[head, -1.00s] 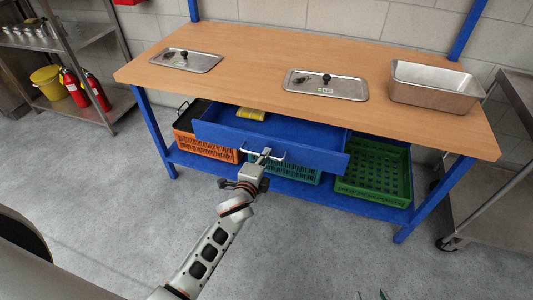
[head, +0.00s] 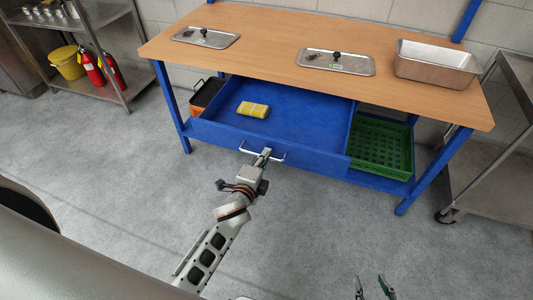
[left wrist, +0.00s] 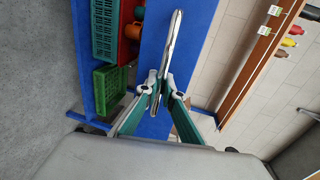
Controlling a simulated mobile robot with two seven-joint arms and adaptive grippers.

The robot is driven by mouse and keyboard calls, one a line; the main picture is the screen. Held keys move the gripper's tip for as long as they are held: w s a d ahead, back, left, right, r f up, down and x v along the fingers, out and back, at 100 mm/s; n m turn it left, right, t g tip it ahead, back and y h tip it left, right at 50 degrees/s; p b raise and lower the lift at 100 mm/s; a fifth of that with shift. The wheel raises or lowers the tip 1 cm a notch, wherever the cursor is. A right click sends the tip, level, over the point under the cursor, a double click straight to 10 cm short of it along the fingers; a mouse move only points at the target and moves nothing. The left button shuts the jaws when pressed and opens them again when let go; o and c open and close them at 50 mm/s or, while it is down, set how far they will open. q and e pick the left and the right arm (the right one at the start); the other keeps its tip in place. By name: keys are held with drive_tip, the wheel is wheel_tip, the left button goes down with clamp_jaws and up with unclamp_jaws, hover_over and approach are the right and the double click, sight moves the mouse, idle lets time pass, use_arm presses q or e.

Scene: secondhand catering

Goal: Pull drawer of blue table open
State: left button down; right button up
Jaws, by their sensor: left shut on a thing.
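The blue table has a wooden top (head: 270,50) and a wide blue drawer (head: 290,100) that stands well out from under it. A yellow packet (head: 253,109) lies inside the drawer. The drawer's front carries a metal bar handle (head: 278,157). In the left wrist view the handle (left wrist: 175,40) runs between the two fingers of my left gripper (left wrist: 160,85). My right gripper (head: 373,286) shows only its fingertips at the bottom edge; they are apart, with nothing between them.
Two metal lids (head: 205,37) (head: 337,62) and a metal pan (head: 437,64) are on the tabletop. A wheeled steel trolley (head: 490,160) is at right. The floor before the drawer is clear.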

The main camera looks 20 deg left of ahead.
idle(0.3)
use_arm(q)
drive_tip(key=c, duration=2.2)
unclamp_jaws()
drive_tip(key=shift+s, duration=0.15)
drive_tip(key=v, duration=1.2)
drive_tip(key=s+f+n+g, duration=0.1)
drive_tip(key=s+f+n, duration=0.3)
drive_tip(key=s, duration=0.1)
drive_tip(key=s+f+n+g+h, duration=0.1)
drive_tip(key=s+f+n+g, duration=0.1)
drive_tip(key=s+f+n, duration=0.2)
drive_tip(key=s+a+f+n+g+h+p, duration=0.1)
drive_tip(key=s+f+n+g, duration=0.1)
drive_tip(key=s+f+n, duration=0.2)
drive_tip(key=shift+s+n, duration=1.05)
drive_tip(key=shift+n, duration=0.05)
